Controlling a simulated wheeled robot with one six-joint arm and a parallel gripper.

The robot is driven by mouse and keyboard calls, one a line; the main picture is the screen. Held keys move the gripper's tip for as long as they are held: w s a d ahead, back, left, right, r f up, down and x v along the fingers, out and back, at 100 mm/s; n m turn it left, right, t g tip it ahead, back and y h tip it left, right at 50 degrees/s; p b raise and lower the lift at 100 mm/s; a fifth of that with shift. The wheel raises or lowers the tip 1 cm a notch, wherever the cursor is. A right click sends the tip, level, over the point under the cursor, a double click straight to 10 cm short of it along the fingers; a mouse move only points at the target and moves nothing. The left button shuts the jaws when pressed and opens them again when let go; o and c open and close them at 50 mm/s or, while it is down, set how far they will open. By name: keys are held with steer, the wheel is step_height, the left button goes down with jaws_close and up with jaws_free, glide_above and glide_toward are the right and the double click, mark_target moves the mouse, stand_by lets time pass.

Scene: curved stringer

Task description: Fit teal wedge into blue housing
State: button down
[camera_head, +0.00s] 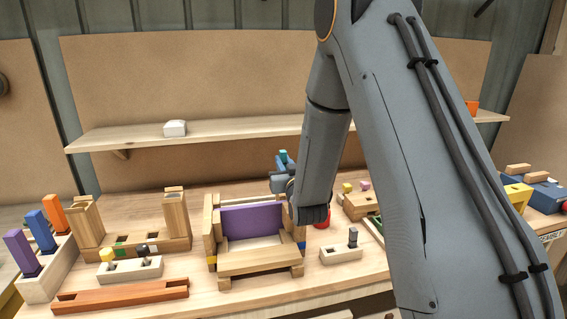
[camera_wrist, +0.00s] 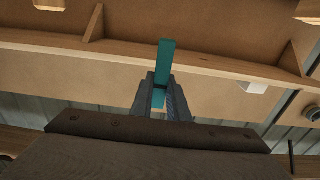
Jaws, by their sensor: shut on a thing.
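The teal wedge (camera_wrist: 166,58) is a slim teal bar gripped between the two dark fingers of my gripper (camera_wrist: 160,92) in the wrist view. Its far end sticks out beyond the fingertips, clear of contact as far as I can see. In the head view the wedge's small teal tip (camera_head: 283,155) shows above my gripper (camera_head: 281,168), behind the purple-panelled wooden fixture and partly hidden by my arm. A blue block-like body (camera_head: 548,201) with wooden pieces on top stands at the far right; I cannot tell whether it is the blue housing.
A wooden fixture with a purple panel (camera_head: 252,221) stands mid-bench. Left are a two-post wooden stand (camera_head: 123,246), a rack with coloured blocks (camera_head: 46,281) and a reddish bar (camera_head: 120,296). A wall shelf (camera_head: 230,130) runs behind. My arm hides much of the right bench.

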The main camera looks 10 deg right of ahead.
mark_target(289, 210)
steer(key=shift+f+b, duration=1.85)
steer(key=shift+f, duration=0.75)
steer(key=shift+f+b, duration=2.25)
steer(key=shift+f, duration=0.1)
steer(key=c, duration=1.6)
jaws_free()
steer(key=shift+s+f+b, duration=0.15)
steer(key=shift+s+b, duration=0.9)
steer(key=shift+s, duration=2.85)
